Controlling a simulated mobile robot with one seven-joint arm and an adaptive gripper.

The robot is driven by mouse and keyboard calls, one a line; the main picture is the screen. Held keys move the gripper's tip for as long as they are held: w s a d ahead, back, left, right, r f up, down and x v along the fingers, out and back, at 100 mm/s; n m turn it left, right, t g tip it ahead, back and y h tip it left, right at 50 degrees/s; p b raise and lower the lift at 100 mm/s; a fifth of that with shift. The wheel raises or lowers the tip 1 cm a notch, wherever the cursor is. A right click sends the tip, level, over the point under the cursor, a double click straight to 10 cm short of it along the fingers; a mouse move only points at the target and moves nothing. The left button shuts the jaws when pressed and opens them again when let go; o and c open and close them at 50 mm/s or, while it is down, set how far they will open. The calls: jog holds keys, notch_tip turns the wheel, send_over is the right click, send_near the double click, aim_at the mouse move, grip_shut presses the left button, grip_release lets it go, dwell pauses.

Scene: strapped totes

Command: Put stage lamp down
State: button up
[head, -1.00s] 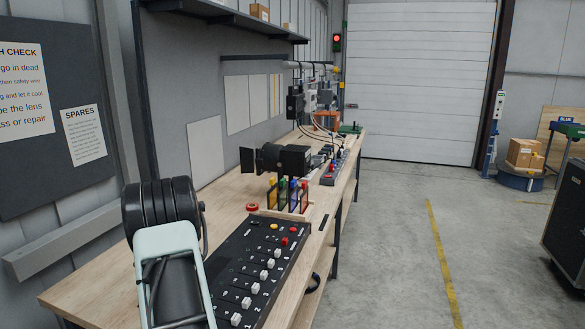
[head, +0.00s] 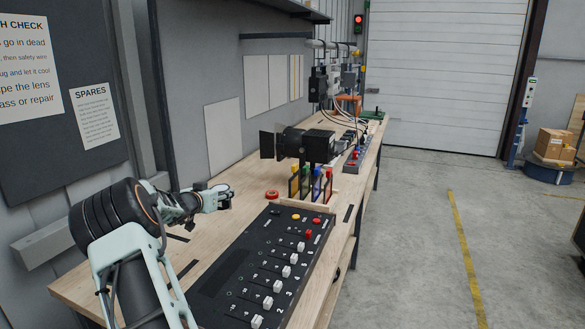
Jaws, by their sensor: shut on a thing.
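The black stage lamp (head: 318,146), with an open flap at its left, is on the workbench (head: 225,226) behind several coloured frames (head: 305,184). My gripper (head: 222,197) is over the near left part of the bench, nearer than the lamp and apart from it. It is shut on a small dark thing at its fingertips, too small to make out. The lamp's base is hidden behind the frames.
A black control desk (head: 258,265) with white sliders lies on the near bench. A red ring (head: 272,194) lies beyond it. Cabled units (head: 319,84) hang from a rail farther back. Bare wood shows left of the desk. Open floor lies to the right.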

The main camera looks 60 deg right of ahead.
jog(key=a+f, duration=0.8)
jog(key=a, duration=0.1)
jog(key=w+a+f, duration=0.1)
jog(key=a+f, duration=0.3)
jog(key=a, duration=0.1)
jog(key=shift+f, duration=0.45)
jog(key=o, duration=1.4)
jog(key=shift+f, duration=0.1)
jog(key=shift+c, duration=0.2)
